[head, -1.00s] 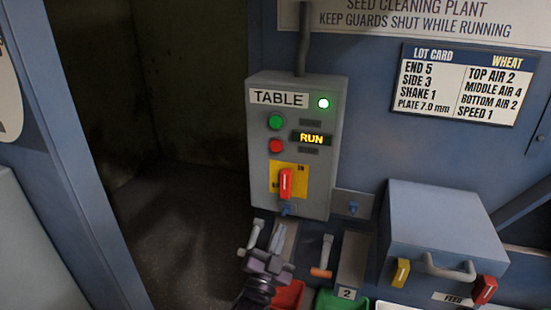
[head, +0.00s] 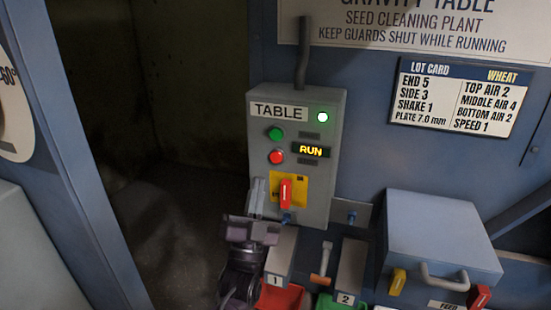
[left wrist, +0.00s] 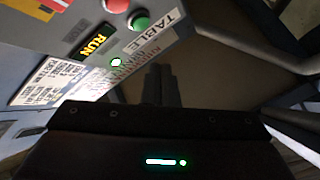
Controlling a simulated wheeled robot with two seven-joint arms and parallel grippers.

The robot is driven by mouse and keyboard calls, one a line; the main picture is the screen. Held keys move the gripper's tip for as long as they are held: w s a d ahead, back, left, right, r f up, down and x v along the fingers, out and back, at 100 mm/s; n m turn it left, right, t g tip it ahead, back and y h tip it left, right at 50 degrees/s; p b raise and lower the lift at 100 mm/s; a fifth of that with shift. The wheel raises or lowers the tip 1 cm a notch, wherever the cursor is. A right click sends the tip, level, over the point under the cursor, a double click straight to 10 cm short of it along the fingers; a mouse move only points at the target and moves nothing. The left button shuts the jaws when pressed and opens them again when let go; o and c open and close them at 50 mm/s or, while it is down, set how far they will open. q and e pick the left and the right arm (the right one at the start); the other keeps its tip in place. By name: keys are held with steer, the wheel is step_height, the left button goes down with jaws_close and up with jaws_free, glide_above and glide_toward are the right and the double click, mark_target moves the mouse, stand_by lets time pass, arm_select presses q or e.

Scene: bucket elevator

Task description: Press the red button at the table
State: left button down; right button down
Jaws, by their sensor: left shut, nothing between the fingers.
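The red button (head: 277,157) sits on the grey control box (head: 318,210) labelled TABLE, below a green button (head: 275,134). In the left wrist view the red button (left wrist: 116,5) is at the top edge, beside the green button (left wrist: 139,21). The RUN display (head: 311,151) is lit and the lamp (head: 323,117) glows green. My left gripper (head: 258,186) is shut and empty, fingers pointing up, in front of the box's lower left edge, below the red button and apart from it. In the left wrist view its dark fingers (left wrist: 160,84) are together. My right gripper is not in view.
A red rotary switch (head: 285,194) on a yellow plate is close right of my left gripper. Below are levers, a red bin (head: 280,298) and a green bin (head: 335,301). A blue-grey feed box (head: 440,235) stands at right. A dark open recess (head: 170,180) lies left.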

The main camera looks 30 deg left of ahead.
mark_target(275, 153)
arm_select(q)
steer(key=shift+w+a+b, duration=0.3)
steer(key=shift+w, duration=1.05)
steer(key=shift+w+a+b, duration=0.25)
steer(key=shift+w+a, duration=0.1)
steer(key=shift+w, duration=0.95)
steer(key=shift+w+a+b, duration=0.3)
steer(key=shift+w, duration=1.05)
steer(key=shift+w, duration=0.1)
steer(key=shift+w+a, duration=0.1)
steer(key=shift+w, duration=0.2)
steer(key=shift+w+a+b, duration=0.1)
steer(key=shift+w+b, duration=0.35)
steer(key=shift+s, duration=0.15)
steer(key=shift+s+d, duration=0.2)
steer(key=shift+s, duration=0.55)
